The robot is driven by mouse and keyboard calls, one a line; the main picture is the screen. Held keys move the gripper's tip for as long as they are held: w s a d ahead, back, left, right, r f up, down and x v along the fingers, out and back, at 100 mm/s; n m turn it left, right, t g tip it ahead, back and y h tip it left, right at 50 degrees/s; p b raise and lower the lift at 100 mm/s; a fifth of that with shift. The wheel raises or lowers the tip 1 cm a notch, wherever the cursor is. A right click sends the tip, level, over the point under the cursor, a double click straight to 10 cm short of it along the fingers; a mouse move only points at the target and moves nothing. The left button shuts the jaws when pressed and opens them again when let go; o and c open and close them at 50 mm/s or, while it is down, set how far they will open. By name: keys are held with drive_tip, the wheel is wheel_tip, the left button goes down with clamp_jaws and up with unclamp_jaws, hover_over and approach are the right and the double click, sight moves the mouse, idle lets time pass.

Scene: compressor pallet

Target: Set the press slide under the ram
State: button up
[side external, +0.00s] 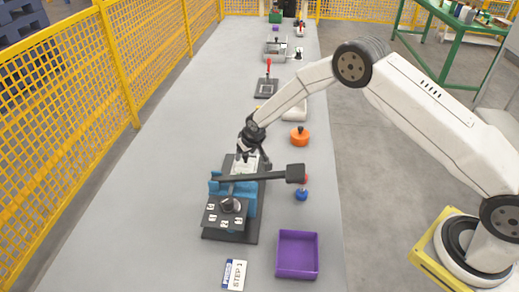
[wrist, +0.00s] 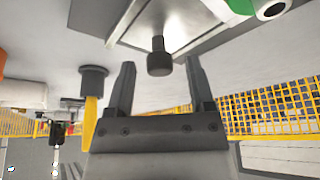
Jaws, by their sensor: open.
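The press (side external: 230,206) stands on a dark base plate, with a blue body and a long dark lever (side external: 262,175) reaching to the right. The press slide (side external: 243,164) looks like a pale plate at the far end of the base, partly hidden by my gripper. My gripper (side external: 255,161) is low over that plate. In the wrist view, a dark round knob (wrist: 158,57) stands out from the pale metal plate (wrist: 180,22). The open fingers of my gripper (wrist: 158,82) point toward the knob, one to each side, with gaps showing. The ram's underside cannot be made out.
A purple tray (side external: 297,255) stands at the near right, and a step card (side external: 234,274) lies near the press. Another red-handled fixture (side external: 267,86) is farther back. The table's left side is clear.

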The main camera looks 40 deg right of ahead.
clamp_jaws()
idle(1.3)
